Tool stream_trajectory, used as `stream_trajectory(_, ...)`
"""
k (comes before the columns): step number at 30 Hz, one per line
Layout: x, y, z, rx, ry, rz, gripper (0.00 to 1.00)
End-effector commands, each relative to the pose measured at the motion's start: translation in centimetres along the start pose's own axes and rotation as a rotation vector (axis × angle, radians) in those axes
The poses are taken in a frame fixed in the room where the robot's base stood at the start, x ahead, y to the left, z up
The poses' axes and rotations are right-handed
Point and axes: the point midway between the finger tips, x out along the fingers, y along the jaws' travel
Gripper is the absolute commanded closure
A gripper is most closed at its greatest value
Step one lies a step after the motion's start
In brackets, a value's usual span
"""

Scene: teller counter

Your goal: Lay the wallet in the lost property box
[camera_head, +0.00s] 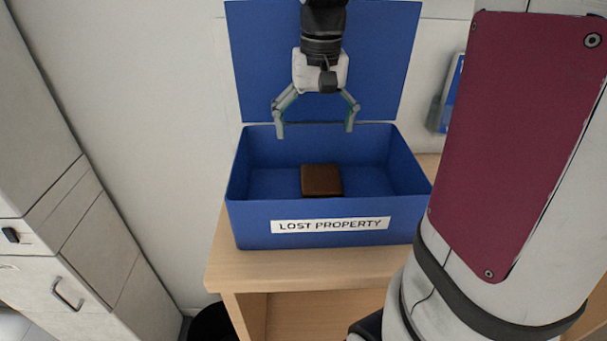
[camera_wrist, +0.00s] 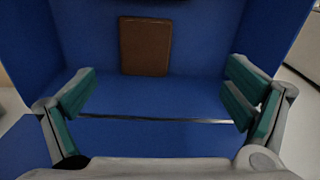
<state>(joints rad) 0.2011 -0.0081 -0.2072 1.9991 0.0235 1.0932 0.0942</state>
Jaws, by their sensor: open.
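The brown wallet (camera_head: 321,180) lies inside the blue lost property box (camera_head: 257,232), near the middle of its floor. In the wrist view the wallet (camera_wrist: 145,46) shows ahead of the fingers, flat against the blue floor, and nothing touches it. The box's lid stands raised at the back. My gripper (camera_head: 315,132) hangs above the back part of the box, fingers pointing down. It is open and empty, and apart from the wallet. In the wrist view its green-padded fingers (camera_wrist: 160,100) are spread wide.
The box stands on a light wooden counter (camera_head: 300,268) with an open shelf below. A blue item (camera_head: 453,95) is at the wall on the right. A grey cabinet (camera_head: 70,190) stands at left. A black bin (camera_head: 210,322) is on the floor. My arm covers the right side.

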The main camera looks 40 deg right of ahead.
Motion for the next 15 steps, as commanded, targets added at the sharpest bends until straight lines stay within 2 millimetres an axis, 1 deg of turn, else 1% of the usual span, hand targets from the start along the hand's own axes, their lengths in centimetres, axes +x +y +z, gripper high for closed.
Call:
stream_trajectory(1, -1.0, -1.0, 1.7, -0.042, 0.03, -0.016, 0.04)
stream_trajectory(6, -2.9, -3.6, 7.5, -0.19, 0.127, -0.054, 0.04)
stream_trajectory(8, -3.2, -4.2, 9.6, -0.243, 0.162, -0.064, 0.04)
stream_trajectory(9, -3.4, -4.6, 11.0, -0.278, 0.185, -0.069, 0.04)
stream_trajectory(12, -3.4, -5.1, 14.2, -0.359, 0.243, -0.079, 0.04)
stream_trajectory(15, -3.1, -5.4, 16.7, -0.426, 0.294, -0.084, 0.04)
